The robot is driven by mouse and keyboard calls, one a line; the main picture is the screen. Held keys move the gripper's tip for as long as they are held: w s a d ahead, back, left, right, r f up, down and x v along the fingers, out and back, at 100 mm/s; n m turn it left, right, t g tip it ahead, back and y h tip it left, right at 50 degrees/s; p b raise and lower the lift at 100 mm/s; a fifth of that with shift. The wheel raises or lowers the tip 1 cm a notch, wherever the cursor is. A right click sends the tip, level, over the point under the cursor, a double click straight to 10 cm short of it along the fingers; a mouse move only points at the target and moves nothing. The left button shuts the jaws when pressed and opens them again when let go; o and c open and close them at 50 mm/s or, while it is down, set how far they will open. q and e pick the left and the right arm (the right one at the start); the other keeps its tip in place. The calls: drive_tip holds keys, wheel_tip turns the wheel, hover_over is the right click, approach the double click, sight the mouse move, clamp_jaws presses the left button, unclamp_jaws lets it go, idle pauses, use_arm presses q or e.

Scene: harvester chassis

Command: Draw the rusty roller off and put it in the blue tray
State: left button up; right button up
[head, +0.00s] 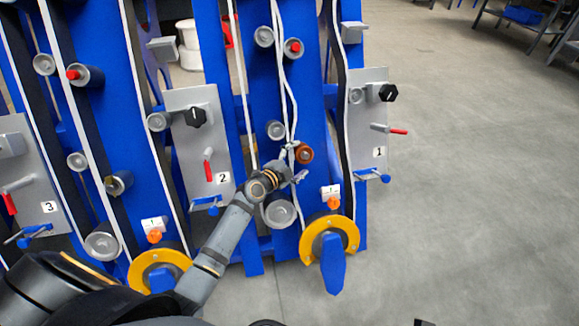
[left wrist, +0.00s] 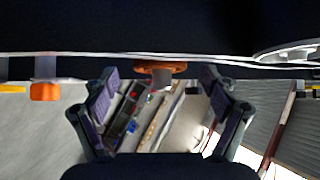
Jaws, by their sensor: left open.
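The rusty roller (head: 305,154) is an orange-brown disc on the blue chassis, beside the white belt strands near panel 1. In the left wrist view the rusty roller (left wrist: 160,67) shows between the fingertips, with a grey stub at its centre. My left gripper (head: 296,163) is open at the roller's lower left in the head view. Its two fingers (left wrist: 159,80) stand apart on either side of the roller; I cannot tell whether they touch it. My right gripper is not in view. A blue tray-like thing (head: 523,15) lies on a far bench; I cannot tell if it is the blue tray.
Grey rollers (head: 280,213) and white belts crowd the blue chassis around the gripper. Panel 1 (head: 369,140) with a red lever and panel 2 (head: 204,140) flank it. A yellow-ringed hub (head: 344,231) sits below. The concrete floor (head: 470,200) on the right is clear.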

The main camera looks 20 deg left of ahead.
use_arm(q)
drive_tip(key=shift+x, duration=0.75)
drive_tip(key=c, duration=1.7)
drive_tip(key=shift+r, duration=0.1)
drive_tip(key=shift+c, duration=0.4)
drive_tip(key=shift+s+d+r+p, duration=0.65)
drive_tip(key=shift+s+p, duration=0.1)
drive_tip(key=shift+s, duration=0.1)
drive_tip(key=s+d+r+p, duration=0.3)
drive_tip(key=s+d+r, duration=0.1)
drive_tip(key=s, duration=0.2)
drive_tip(key=shift+s+d+r, duration=0.25)
drive_tip(key=shift+s+r, duration=0.1)
drive_tip(key=shift+s, duration=0.05)
